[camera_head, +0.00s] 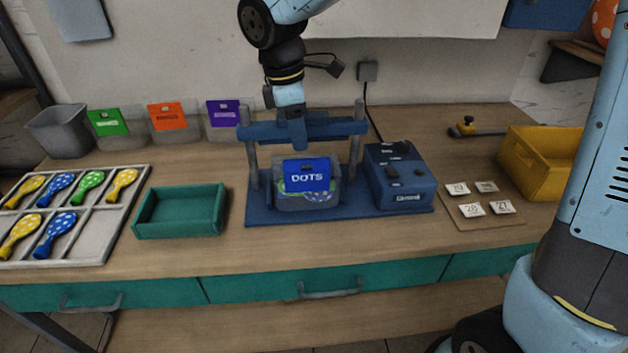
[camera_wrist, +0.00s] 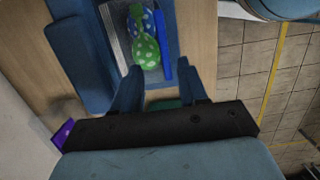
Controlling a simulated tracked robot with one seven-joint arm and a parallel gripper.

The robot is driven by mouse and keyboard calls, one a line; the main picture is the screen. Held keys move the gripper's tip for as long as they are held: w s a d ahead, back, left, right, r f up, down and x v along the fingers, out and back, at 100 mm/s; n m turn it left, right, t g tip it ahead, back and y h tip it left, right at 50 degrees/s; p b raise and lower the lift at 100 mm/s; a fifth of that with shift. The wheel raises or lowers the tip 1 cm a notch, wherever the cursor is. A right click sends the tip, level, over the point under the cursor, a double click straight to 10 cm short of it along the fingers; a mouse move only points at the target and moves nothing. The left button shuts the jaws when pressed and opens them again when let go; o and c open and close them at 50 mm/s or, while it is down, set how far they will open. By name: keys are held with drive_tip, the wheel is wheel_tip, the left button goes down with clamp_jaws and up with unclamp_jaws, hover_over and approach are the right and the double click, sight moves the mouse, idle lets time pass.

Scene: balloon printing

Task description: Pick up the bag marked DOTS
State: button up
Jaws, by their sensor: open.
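The bag marked DOTS (camera_head: 307,176) is a clear grey container with a blue label at its front. It stands on the blue base of the press (camera_head: 262,213), between the two posts, with spotted balloons inside. The wrist view shows it from above, with its blue label edge (camera_wrist: 167,75) and a green and a blue spotted balloon. My gripper (camera_wrist: 158,90) is open, with its two blue fingers spread and pointing towards the bag, and nothing visibly held.
A blue control box (camera_head: 400,182) stands right of the bag. An empty green tray (camera_head: 180,212) and a partitioned balloon tray (camera_head: 140,180) lie left. Bins with green, orange and purple labels (camera_head: 223,113) stand behind. Number cards and a yellow bin (camera_head: 545,160) are right.

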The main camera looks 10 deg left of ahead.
sight(306, 159)
drive_tip(key=shift+w+d+f, duration=0.1)
drive_tip(key=shift+d+f, duration=0.2)
drive_tip(key=shift+f, duration=1.25)
drive_tip(key=shift+d+f, duration=0.35)
drive_tip(key=shift+f, duration=1.25)
drive_tip(key=shift+w+d+f, duration=0.1)
drive_tip(key=shift+d+f, duration=0.2)
drive_tip(key=shift+f, duration=1.25)
drive_tip(key=shift+s, duration=0.1)
drive_tip(key=shift+c, duration=0.2)
clamp_jaws()
